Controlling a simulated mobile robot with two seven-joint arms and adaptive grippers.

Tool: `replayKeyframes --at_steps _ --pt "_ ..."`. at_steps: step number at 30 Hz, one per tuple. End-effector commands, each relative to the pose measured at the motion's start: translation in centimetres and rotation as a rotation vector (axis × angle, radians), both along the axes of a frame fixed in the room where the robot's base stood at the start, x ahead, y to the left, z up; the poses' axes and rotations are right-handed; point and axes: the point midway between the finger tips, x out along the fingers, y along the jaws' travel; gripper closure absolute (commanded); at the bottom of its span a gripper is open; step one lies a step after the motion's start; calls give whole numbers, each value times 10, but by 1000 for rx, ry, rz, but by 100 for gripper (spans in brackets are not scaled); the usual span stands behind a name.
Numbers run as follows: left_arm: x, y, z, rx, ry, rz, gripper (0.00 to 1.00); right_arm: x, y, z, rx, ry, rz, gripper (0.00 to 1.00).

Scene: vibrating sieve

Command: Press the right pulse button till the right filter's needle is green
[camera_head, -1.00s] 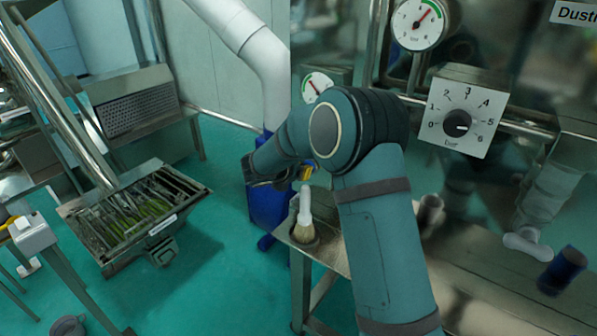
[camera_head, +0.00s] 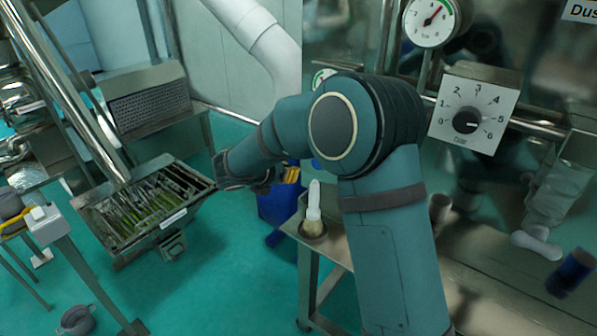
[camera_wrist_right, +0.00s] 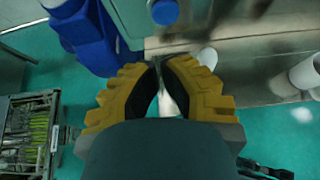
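The large round gauge (camera_head: 432,20) at the top right of the head view has a red needle pointing up and right, close to its green arc. A second gauge (camera_head: 322,78) is mostly hidden behind my right arm. In the right wrist view a round blue button (camera_wrist_right: 165,12) sits on a grey box ahead of the fingertips; I cannot tell which filter it belongs to. My right gripper (camera_wrist_right: 160,63) has yellow fingers with their tips together, apart from the button. In the head view its yellow fingers (camera_head: 291,175) show partly behind my arm. My left gripper is out of view.
A numbered dial (camera_head: 467,120) is on the metal panel at right. A brush (camera_head: 314,210) stands at the edge of a metal bench. A tray of green pieces (camera_head: 145,210) is at left, with open floor between.

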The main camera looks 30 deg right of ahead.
Motion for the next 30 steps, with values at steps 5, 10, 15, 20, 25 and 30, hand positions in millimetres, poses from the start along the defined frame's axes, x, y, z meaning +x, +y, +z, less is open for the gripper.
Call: replayKeyframes --at_steps 5,10,15,20,25,30 --pt "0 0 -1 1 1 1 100 -6 16 10 0 -1 3 100" --pt "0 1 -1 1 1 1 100 -7 20 12 1 0 2 100" --pt "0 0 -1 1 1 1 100 -7 20 12 1 -1 2 100" --pt "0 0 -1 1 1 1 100 -7 20 12 1 -1 2 100" --pt "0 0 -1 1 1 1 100 -7 20 12 1 -1 2 100" --pt "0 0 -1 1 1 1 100 -7 20 12 1 -1 2 100"
